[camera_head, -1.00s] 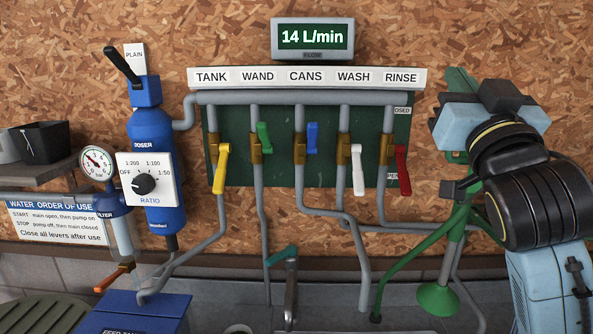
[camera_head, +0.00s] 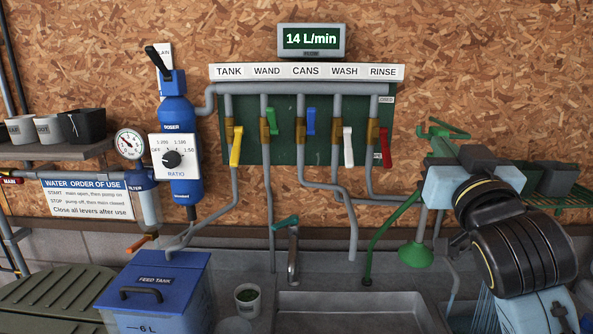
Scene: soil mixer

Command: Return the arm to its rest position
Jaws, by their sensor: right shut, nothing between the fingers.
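My right arm comes in from the lower right. Its gripper (camera_head: 462,152) is up in front of the board, right of the lever panel, beside a green wand (camera_head: 416,252). The gripper is shut with nothing visible in it, and its fingertips are partly hidden by its own body. It is apart from the levers. My left gripper is not in view.
The yellow lever (camera_head: 236,146), white lever (camera_head: 348,147) and red lever (camera_head: 385,147) hang down; the green (camera_head: 272,121) and blue (camera_head: 311,121) levers point up. The display (camera_head: 311,38) reads 14 L/min. A sink (camera_head: 345,297) and blue feed tank (camera_head: 155,285) stand below.

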